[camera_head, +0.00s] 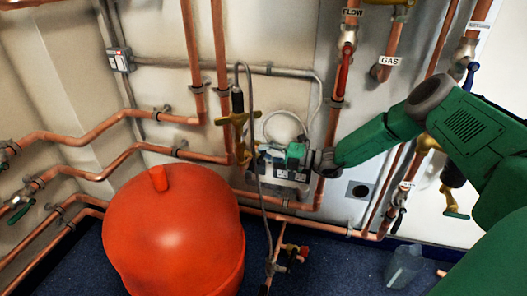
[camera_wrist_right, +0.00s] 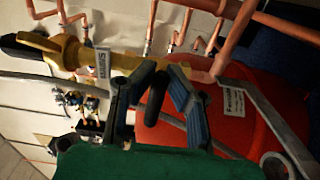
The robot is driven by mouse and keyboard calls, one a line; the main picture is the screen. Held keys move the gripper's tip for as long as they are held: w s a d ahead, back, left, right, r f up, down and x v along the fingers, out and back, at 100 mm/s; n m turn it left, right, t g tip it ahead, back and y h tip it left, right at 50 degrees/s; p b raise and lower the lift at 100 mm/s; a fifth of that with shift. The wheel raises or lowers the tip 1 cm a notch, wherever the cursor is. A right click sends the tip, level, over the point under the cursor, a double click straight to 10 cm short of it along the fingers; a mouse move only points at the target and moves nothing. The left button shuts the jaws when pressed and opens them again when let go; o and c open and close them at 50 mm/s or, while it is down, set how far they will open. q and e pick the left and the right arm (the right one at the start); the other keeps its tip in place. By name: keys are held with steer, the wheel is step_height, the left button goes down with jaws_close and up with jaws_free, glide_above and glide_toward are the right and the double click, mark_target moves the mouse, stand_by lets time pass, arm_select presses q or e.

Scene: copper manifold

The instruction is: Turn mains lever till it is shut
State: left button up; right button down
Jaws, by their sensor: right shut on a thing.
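The mains lever (camera_wrist_right: 156,98) shows in the wrist view as a dark handle between the fingers of my right gripper (camera_wrist_right: 163,80). It sits beside a brass valve body (camera_wrist_right: 122,63) with a small white tag (camera_wrist_right: 103,63), whose print I cannot read surely. In the head view the brass valve (camera_head: 239,121) is on the upright pipe behind the red tank. My right gripper (camera_head: 268,156) reaches it from the right, its green palm (camera_head: 297,154) hiding part of the fittings. It is shut on the lever. The lever's exact angle is hard to tell. My left gripper is not in view.
A large red tank (camera_head: 172,230) stands close below and left of the gripper. Copper pipes (camera_head: 90,130) line the wall. A red lever (camera_head: 343,70) hangs under the FLOW tag, above my right forearm. A clear jug (camera_head: 403,265) stands on the blue floor.

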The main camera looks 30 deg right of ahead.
steer(key=shift+w+d+f+m, duration=0.1)
steer(key=shift+d+f+m, duration=0.05)
steer(key=shift+d+m, duration=0.15)
steer(key=c, duration=1.6)
jaws_free()
steer(key=shift+f, duration=0.15)
